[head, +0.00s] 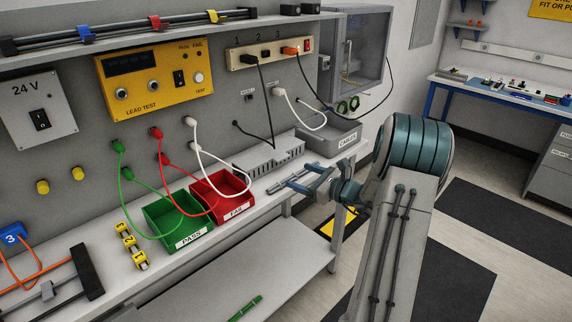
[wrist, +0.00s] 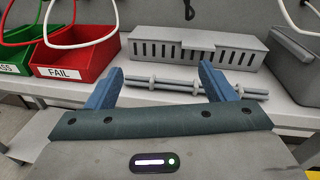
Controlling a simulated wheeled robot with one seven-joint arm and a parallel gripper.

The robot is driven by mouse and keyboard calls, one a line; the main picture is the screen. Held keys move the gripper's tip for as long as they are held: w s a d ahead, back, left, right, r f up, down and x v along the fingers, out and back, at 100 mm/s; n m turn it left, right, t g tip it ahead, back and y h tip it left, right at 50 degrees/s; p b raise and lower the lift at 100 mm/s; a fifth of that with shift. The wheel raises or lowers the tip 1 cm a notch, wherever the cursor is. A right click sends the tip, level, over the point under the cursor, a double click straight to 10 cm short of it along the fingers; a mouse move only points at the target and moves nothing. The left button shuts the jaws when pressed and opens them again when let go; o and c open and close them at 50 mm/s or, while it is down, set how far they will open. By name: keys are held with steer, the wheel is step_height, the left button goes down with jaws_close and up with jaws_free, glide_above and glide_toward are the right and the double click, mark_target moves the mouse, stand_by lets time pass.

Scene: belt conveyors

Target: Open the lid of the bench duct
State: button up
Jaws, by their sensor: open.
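The bench duct (head: 268,157) is a long grey slotted box at the back of the bench, against the panel. In the wrist view the duct (wrist: 195,52) lies ahead of my gripper, with its grey lid (wrist: 190,35) on top and a small raised tab in the middle. The lid looks shut. My gripper (head: 300,178) is open and empty, in front of the duct and apart from it. In the wrist view its two blue fingers (wrist: 157,85) point towards the duct, with a grey rod between them and the duct.
The grey rod with collars (wrist: 180,84) lies on the bench in front of the duct. A red FAIL bin (head: 222,194) and green PASS bin (head: 178,222) stand left of it, a grey CABLES bin (head: 340,133) right. White and black cables hang above.

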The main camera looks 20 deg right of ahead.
steer(key=d+f+m+t+h, duration=0.2)
steer(key=d, duration=0.2)
steer(key=p, duration=0.2)
glide_toward(273, 153)
steer(key=w, duration=0.1)
steer(key=w+a, duration=0.1)
steer(key=w, duration=0.1)
steer(key=shift+w+r+m, duration=0.15)
steer(key=shift+w+m, duration=0.1)
steer(key=shift+m, duration=0.15)
